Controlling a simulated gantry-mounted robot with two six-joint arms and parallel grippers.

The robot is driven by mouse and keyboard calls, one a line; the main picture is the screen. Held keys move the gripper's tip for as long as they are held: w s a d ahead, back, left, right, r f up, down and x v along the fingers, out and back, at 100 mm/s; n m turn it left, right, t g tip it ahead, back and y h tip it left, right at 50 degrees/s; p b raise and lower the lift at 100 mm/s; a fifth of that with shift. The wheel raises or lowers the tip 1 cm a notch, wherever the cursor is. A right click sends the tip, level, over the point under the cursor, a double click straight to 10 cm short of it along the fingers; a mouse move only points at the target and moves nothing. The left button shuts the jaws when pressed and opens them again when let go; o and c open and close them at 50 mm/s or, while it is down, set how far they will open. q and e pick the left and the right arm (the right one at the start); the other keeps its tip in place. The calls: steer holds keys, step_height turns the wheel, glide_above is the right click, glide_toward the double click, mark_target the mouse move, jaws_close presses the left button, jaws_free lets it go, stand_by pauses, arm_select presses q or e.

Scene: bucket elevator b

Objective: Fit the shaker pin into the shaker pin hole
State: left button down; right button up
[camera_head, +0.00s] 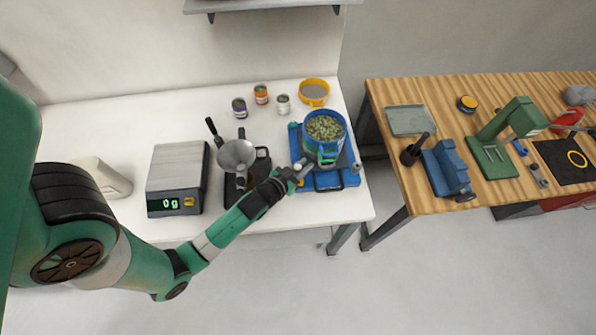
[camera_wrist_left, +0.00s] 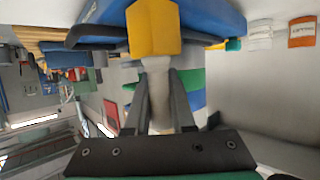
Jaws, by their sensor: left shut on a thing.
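The blue shaker (camera_head: 328,180) stands near the white table's right end. A blue pot (camera_head: 339,137) with green leafy contents sits on it. My left gripper (camera_head: 299,167) is at the shaker's left front side. In the left wrist view, its two dark fingers (camera_wrist_left: 160,105) are shut on a pale, rod-like piece, apparently the shaker pin (camera_wrist_left: 157,88). The far end of this piece meets a yellow block (camera_wrist_left: 153,28) in front of the blue shaker body (camera_wrist_left: 212,14). I cannot tell whether the pin is inside the block or only against it; the hole is hidden. My right gripper is not in view.
A scale (camera_head: 177,178) reading 0 g and a metal funnel (camera_head: 237,156) on a dark stand are left of the shaker. Several cans and a yellow-rimmed bowl (camera_head: 314,92) stand behind. A wooden workbench (camera_head: 404,183) with tools is to the right, across a gap.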

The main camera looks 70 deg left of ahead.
arm_select(q)
steer(key=shift+r, duration=0.1)
steer(key=shift+r, duration=0.3)
steer(key=s+d+r+p, duration=0.2)
steer(key=s+d+r, duration=0.5)
steer(key=s+r, duration=0.5)
steer(key=shift+r, duration=0.15)
